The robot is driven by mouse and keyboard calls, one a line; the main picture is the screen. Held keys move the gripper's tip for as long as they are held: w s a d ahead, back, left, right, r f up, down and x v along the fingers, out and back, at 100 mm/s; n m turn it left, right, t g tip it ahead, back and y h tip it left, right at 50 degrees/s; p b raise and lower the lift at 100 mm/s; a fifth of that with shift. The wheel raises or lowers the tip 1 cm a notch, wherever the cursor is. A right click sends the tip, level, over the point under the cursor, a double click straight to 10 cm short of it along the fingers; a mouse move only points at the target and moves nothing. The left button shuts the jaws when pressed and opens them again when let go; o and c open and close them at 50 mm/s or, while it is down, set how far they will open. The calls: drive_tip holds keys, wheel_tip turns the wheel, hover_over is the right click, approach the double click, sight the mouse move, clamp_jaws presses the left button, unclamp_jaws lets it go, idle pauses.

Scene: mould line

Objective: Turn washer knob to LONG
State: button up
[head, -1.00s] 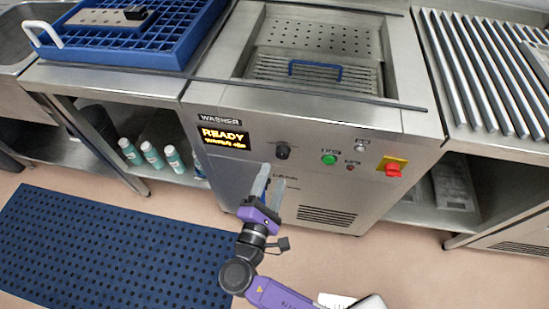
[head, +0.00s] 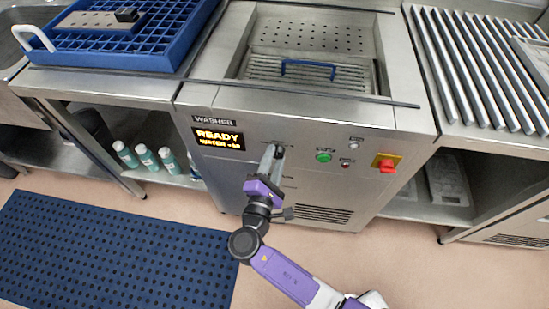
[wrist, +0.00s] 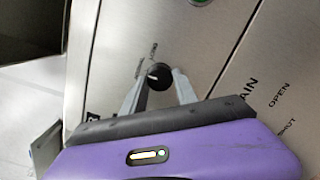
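The washer knob (wrist: 159,76) is a round black knob with a white mark towards its left side in the wrist view. Small lettering stands beside it, too small to read surely. My gripper (head: 272,150) is at the washer front, and in the head view its fingers largely hide the knob. In the wrist view its two grey fingers reach up on either side of the knob, which sits between the tips. The fingers look open; whether they touch the knob I cannot tell. The washer display (head: 218,138) reads READY.
A blue rack (head: 165,55) stands on the left counter. Bottles (head: 147,158) stand on the shelf below.

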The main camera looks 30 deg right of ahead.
clamp_jaws()
drive_tip(key=shift+f, duration=0.1)
drive_tip(key=m+b, duration=0.4)
drive_tip(key=shift+f, duration=0.1)
drive_tip(key=m+b, duration=0.3)
drive_tip(key=m, duration=0.1)
drive_tip(key=shift+y, duration=0.4)
drive_tip(key=shift+r+m+b, duration=0.25)
drive_tip(key=shift+m+b, duration=0.5)
drive_tip(key=shift+m, duration=0.05)
drive_tip(key=o, duration=0.8)
unclamp_jaws()
drive_tip(key=shift+r, duration=0.1)
